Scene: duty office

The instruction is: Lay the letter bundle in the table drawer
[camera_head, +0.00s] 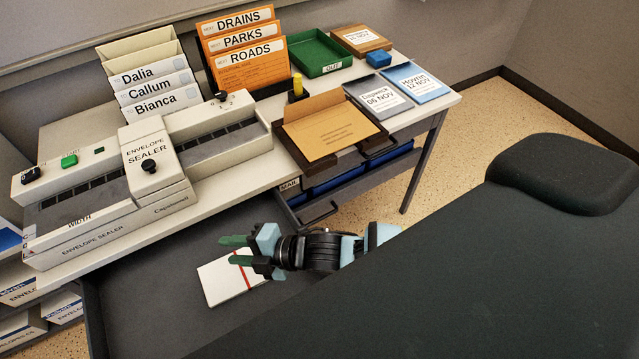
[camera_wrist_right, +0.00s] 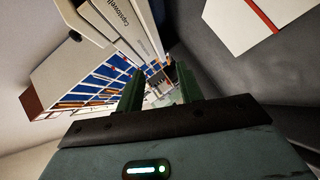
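The letter bundle (camera_head: 217,281) is a white stack with a red band. It lies on the dark grey floor of what looks like the pulled-out table drawer (camera_head: 145,318), below the table's front edge. The bundle also shows at the upper right of the right wrist view (camera_wrist_right: 234,22). My right gripper (camera_head: 236,251) reaches in from the right, over the bundle's far right part, and hides some of it. Its green fingers are apart with nothing between them, as the right wrist view also shows (camera_wrist_right: 158,92). My left gripper is not in view.
The envelope sealer (camera_head: 80,225) fills the table's left part. A wooden box with a brown envelope (camera_head: 325,130), a green tray (camera_head: 305,60) and orange files (camera_head: 250,65) stand behind. A MAIL drawer (camera_head: 325,210) juts out. A large dark shape (camera_head: 500,270) covers the lower right.

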